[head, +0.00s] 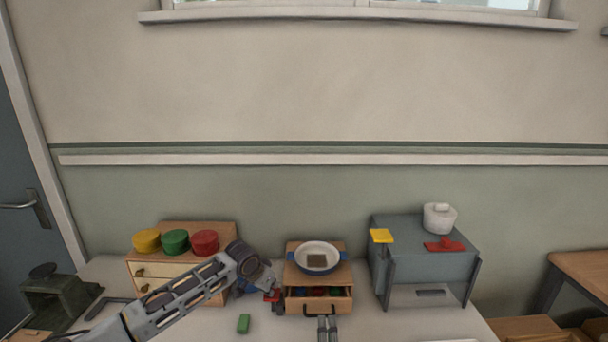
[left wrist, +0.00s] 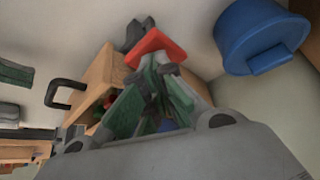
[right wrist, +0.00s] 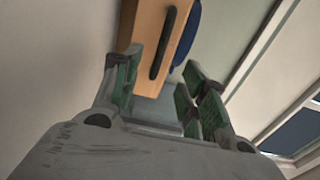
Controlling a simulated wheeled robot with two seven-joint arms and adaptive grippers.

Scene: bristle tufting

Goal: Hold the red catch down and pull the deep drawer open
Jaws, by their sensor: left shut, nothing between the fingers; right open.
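The small wooden cabinet (head: 290,272) stands in the middle of the table. Its drawer (head: 320,304) is out a little, showing red, green and blue pieces inside; the drawer's dark handle (head: 321,313) is at the front. The red catch (head: 272,296) is at the cabinet's left side. My left gripper (head: 278,303) is shut and empty there; in the left wrist view the catch (left wrist: 155,46) is at its fingertips, but contact is unclear. My right gripper (head: 328,320) is open in front of the drawer. In the right wrist view the handle (right wrist: 165,45) lies beyond its fingers.
A blue lidded pot (left wrist: 255,38) stands near my left gripper. A bowl (head: 317,257) sits on the cabinet. A green block (head: 243,323) lies in front. A grey cabinet (head: 425,265) stands right; a cabinet with coloured tins (head: 175,242) stands left.

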